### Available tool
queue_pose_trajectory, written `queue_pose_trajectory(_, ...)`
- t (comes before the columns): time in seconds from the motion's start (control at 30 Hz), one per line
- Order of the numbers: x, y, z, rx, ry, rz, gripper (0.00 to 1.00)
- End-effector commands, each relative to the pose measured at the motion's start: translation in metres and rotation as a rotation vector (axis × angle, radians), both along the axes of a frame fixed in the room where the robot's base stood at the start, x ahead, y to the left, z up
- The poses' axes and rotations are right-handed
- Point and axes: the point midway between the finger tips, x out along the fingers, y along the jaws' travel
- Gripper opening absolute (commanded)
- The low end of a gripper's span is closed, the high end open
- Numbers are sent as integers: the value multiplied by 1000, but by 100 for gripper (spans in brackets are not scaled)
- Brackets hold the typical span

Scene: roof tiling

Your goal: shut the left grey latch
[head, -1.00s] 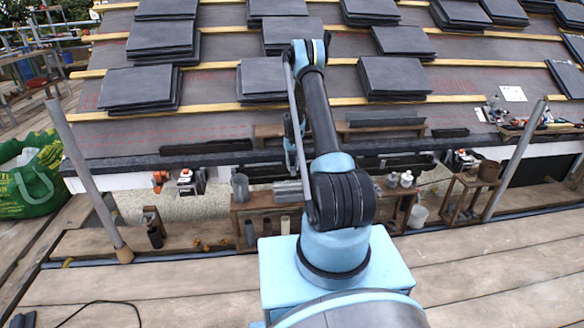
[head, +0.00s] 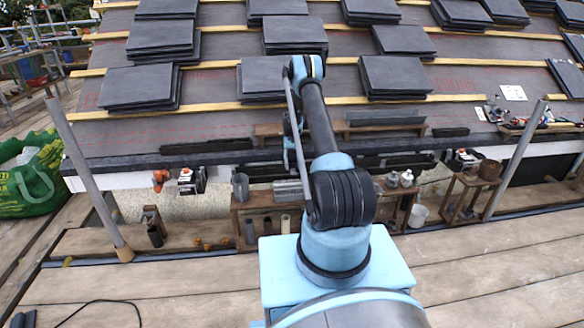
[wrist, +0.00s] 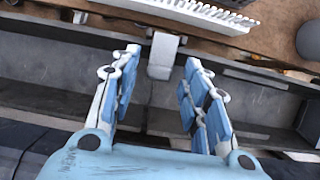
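In the wrist view, a grey latch (wrist: 163,54) hangs as a short flat tab over the far edge of a dark grey gutter channel (wrist: 52,73). My gripper (wrist: 163,60) is open, its pale blue pads on either side of the latch in the picture. I see no contact between the fingers and the latch. Whether the tab is swung open or seated, and how far it is from the fingertips, I cannot tell. In the head view my own arm hides the gripper and the latch.
A white toothed strip (wrist: 195,12) lies on a brown wooden board (wrist: 115,18) beyond the channel. A rounded grey object (wrist: 310,40) is at the right. Stacked slates (head: 393,76) lie on the roof. A wooden rack (head: 262,202) stands below the eaves.

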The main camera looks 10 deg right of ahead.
Motion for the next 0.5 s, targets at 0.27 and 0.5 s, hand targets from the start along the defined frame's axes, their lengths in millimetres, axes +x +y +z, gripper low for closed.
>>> queue_pose_trajectory(0.27,0,0,0,0,1,0,45)
queue_pose_trajectory(0.5,7,0,18,0,1,0,45)
